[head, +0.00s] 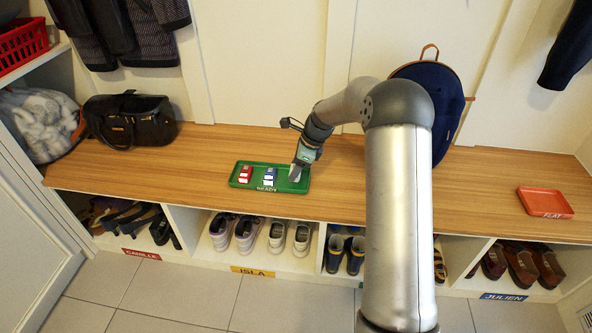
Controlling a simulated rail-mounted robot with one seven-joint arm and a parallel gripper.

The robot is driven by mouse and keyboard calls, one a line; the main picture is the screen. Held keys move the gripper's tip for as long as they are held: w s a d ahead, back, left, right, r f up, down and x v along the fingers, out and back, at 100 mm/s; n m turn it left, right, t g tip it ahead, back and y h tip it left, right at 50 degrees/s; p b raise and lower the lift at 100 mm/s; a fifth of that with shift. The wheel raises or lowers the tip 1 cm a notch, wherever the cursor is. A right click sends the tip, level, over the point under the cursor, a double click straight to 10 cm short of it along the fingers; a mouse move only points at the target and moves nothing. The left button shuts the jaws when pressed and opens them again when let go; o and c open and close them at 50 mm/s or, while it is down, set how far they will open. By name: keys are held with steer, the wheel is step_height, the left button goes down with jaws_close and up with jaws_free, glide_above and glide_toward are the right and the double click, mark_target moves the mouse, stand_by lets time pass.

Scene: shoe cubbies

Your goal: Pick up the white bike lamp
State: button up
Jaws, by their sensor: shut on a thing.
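A green tray (237,182) labelled READY lies on the wooden bench. My gripper (295,173) points down at the tray's right end and is shut on a small pale thing, which looks like the white bike lamp; the fingers mostly hide it. I cannot tell whether it still touches the tray. Red-and-white lamps (245,172) lie in the left part of the tray. Blue-and-white lamps (269,173) lie in its middle, just left of my gripper.
An orange tray (545,203) labelled FLAT lies at the bench's right. A dark handbag (130,120) sits at the left, and a navy backpack (440,100) stands behind my arm. Shoes fill the cubbies below. The bench (200,160) is clear between handbag and green tray.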

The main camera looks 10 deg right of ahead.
steer(key=s+r+p, duration=0.5)
steer(key=s+r, duration=0.5)
steer(key=s, duration=0.4)
steer(key=shift+r, duration=0.25)
